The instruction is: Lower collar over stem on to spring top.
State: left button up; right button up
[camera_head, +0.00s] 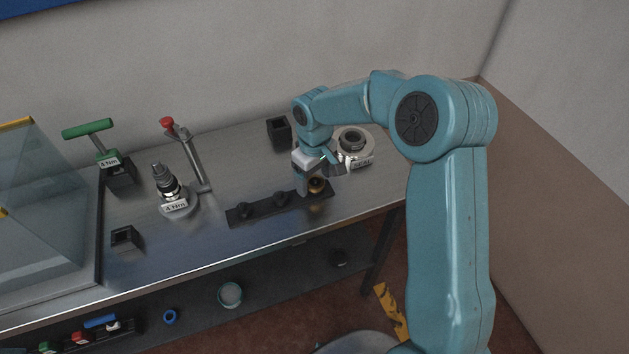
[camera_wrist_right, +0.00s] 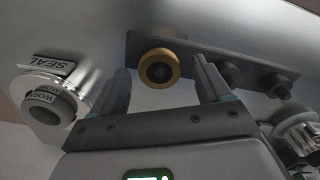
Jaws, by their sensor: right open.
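A brass collar (camera_head: 316,186) sits at the right end of a black peg strip (camera_head: 234,217) on the bench. In the right wrist view the collar (camera_wrist_right: 158,66) is a ring with a dark centre. My right gripper (camera_head: 321,178) is open, its two fingers apart on either side of the collar; I cannot tell if they touch it. A metal fixture with an upright stepped stem (camera_head: 166,182) stands left of the strip, with an Nm label at its foot. A spring on it is too small to make out. My left gripper is not in view.
A SEAL-labelled round fixture (camera_head: 354,148) stands behind the gripper. A black square holder (camera_head: 279,133) is at the back. A red-knobbed lever (camera_head: 186,150) rises beside the stem. A green T-handle (camera_head: 88,129) and glass case (camera_head: 38,210) are left. Bare bench lies between stem and strip.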

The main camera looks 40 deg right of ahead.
jog(key=shift+s+r, duration=0.1)
jog(key=shift+s, duration=0.1)
jog(key=shift+w, duration=0.15)
jog(key=c, duration=1.2)
